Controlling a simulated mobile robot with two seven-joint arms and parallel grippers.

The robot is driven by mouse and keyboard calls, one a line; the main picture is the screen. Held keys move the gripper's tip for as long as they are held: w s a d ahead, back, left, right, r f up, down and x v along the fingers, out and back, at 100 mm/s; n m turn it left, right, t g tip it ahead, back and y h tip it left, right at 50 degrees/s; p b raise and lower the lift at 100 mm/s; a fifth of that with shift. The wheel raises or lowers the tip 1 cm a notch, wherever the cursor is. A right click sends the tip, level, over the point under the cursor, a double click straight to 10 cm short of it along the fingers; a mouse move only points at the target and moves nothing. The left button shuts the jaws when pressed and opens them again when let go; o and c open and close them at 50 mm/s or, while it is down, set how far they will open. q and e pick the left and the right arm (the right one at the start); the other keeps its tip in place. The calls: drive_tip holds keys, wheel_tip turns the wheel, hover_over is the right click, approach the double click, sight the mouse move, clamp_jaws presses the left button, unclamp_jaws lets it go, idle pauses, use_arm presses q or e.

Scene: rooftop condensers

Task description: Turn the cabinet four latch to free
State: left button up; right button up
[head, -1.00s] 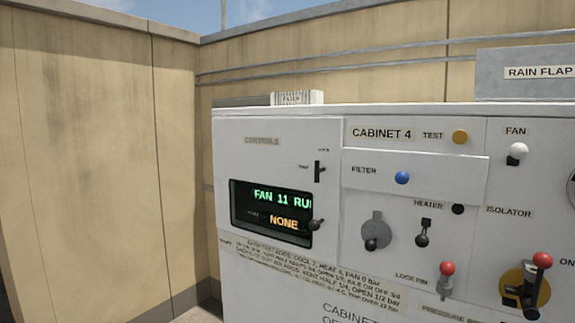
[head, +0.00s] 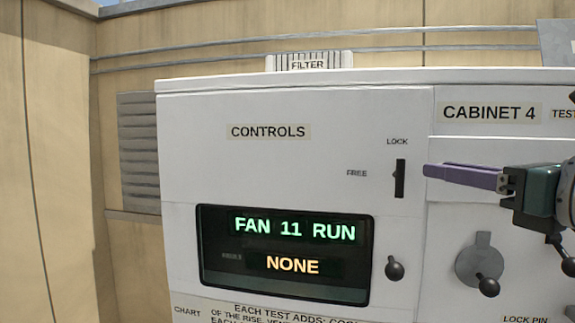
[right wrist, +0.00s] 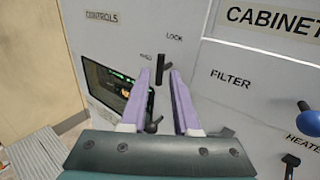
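The cabinet four latch (head: 400,178) is a dark upright bar on the white controls panel (head: 300,165). It stands vertical below the LOCK label (head: 397,142), with the FREE label (head: 357,173) to its left. My right gripper (head: 428,170), with purple fingers, comes in from the right with its tips just right of the latch in the head view. In the right wrist view the fingers (right wrist: 158,76) are apart and empty, and the latch (right wrist: 160,68) shows between and beyond their tips. I cannot tell whether they touch it. My left gripper is not in view.
Below the latch are a display (head: 285,254) reading FAN 11 RUN and NONE, and a small black knob (head: 395,269). A grey rotary handle (head: 478,258) is at the right. In the right wrist view a blue knob (right wrist: 311,117) sits right of the fingers.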

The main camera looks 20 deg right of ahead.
sight(404, 164)
drive_tip(key=w, duration=0.7)
drive_tip(key=shift+w+r+p, duration=0.1)
drive_tip(key=shift+w+p, duration=0.3)
drive_tip(key=shift+w+a, duration=0.1)
drive_tip(key=shift+w, duration=0.75)
drive_tip(key=shift+c, duration=0.4)
clamp_jaws()
